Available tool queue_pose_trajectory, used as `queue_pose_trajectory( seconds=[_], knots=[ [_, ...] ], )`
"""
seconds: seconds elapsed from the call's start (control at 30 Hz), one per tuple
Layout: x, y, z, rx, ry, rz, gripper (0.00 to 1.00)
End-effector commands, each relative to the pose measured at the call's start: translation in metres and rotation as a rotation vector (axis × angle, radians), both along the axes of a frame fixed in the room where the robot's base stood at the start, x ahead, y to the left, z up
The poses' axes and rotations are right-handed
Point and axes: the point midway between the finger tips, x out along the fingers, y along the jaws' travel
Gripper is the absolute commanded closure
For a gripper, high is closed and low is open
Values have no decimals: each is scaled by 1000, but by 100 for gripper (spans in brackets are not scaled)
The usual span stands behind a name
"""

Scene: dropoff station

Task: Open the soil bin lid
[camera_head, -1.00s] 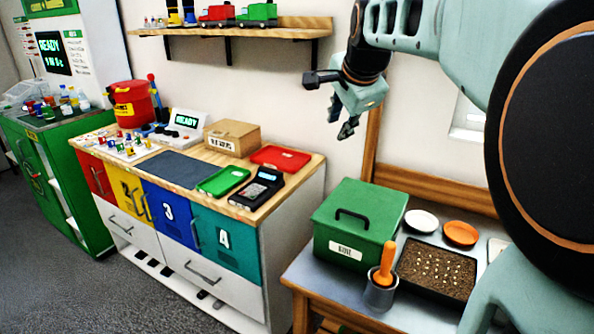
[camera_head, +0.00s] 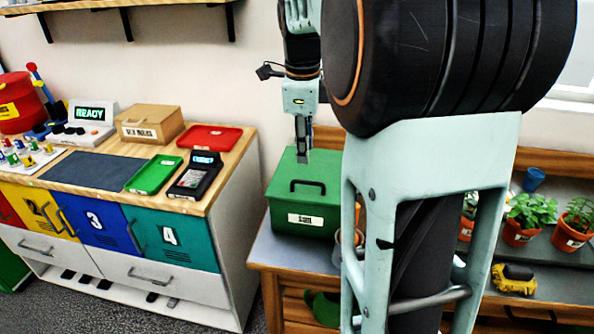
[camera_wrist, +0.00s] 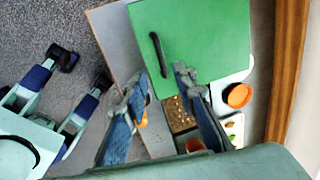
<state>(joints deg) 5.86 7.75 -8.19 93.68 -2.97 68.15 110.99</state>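The soil bin (camera_head: 300,219) is a green box with a white label at its front. It stands on the grey workbench to the right of the cabinet. Its flat green lid (camera_head: 327,172) is closed and has a black bar handle (camera_head: 308,187). My gripper (camera_head: 303,155) points down above the lid, near its back part in the head view, and looks empty. In the wrist view my gripper (camera_wrist: 155,82) has its two fingers spread apart. The lid (camera_wrist: 205,40) and handle (camera_wrist: 160,54) show beyond the fingertips, with the handle nearer the left finger.
An orange dish (camera_wrist: 238,95) and a seed tray (camera_wrist: 178,114) lie beside the bin. My arm hides part of the bench in the head view. The wall and wooden backboard (camera_wrist: 286,70) are close by.

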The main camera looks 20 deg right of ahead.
Motion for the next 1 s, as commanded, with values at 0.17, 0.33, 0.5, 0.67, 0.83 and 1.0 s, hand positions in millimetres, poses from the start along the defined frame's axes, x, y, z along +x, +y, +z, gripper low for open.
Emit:
queue_pose_trajectory(
  seconds=[0.17,0.33,0.5,0.67,0.83,1.0],
  knots=[
    [5,-3,-35,2,5,2,74],
    [10,-7,-66,1,4,2,74],
    [14,-9,-86,1,2,2,74],
    [16,-10,-92,0,-1,2,74],
    [16,-10,-93,0,-1,3,74],
    [16,-10,-93,0,-1,3,84]
  ],
)
